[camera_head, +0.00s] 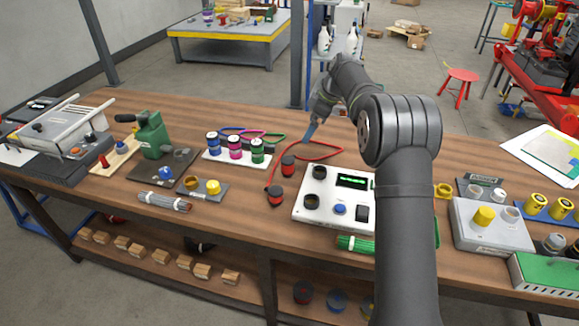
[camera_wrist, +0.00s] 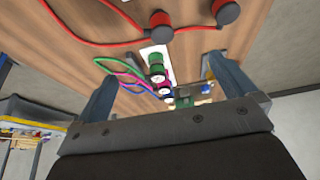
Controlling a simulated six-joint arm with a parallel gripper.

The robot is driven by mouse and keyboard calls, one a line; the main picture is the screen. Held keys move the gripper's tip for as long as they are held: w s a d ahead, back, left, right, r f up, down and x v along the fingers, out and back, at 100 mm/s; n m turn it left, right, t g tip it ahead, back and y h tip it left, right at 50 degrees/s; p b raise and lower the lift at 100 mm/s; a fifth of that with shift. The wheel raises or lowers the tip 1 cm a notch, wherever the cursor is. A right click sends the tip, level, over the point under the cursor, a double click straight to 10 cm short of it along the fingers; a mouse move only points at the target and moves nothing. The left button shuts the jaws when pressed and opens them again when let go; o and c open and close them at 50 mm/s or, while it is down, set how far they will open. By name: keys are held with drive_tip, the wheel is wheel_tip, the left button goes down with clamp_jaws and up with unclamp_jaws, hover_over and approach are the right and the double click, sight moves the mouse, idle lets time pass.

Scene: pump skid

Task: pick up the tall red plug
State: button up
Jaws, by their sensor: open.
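Two red-and-black plugs lie on the wooden bench with a red cable looping between them. One red plug (camera_head: 288,166) is farther back; the other red plug (camera_head: 275,196) is nearer the front, left of the white box. Both also show at the top of the wrist view, one red plug (camera_wrist: 161,24) and the other red plug (camera_wrist: 227,11). A small red peg (camera_head: 104,161) stands on a board at the left; I cannot tell which is the tall one. My gripper (camera_wrist: 162,68) is open and empty, above the back of the bench, behind the plugs and apart from them.
A white box (camera_head: 333,200) with a display and knobs stands right of the plugs. A white plate with blue, magenta and green (camera_head: 257,151) plugs stands to the left. Bare wood (camera_head: 243,196) shows between.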

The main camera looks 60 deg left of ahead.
drive_tip(key=shift+c, duration=0.2)
drive_tip(key=c, duration=0.7)
drive_tip(key=shift+o, duration=0.2)
drive_tip(key=m+t+h, duration=0.3)
drive_tip(key=m, duration=0.8)
hover_over(288, 167)
drive_tip(key=f, duration=1)
drive_tip(key=a+f, duration=0.1)
drive_tip(key=f, duration=0.2)
drive_tip(key=shift+w+f, duration=0.15)
drive_tip(key=shift+f, duration=0.25)
drive_tip(key=f, duration=0.2)
drive_tip(key=a+f, duration=0.1)
drive_tip(key=f, duration=0.1)
drive_tip(key=shift+w+f, duration=0.1)
drive_tip(key=shift+w, duration=0.25)
drive_tip(key=shift+f, duration=0.45)
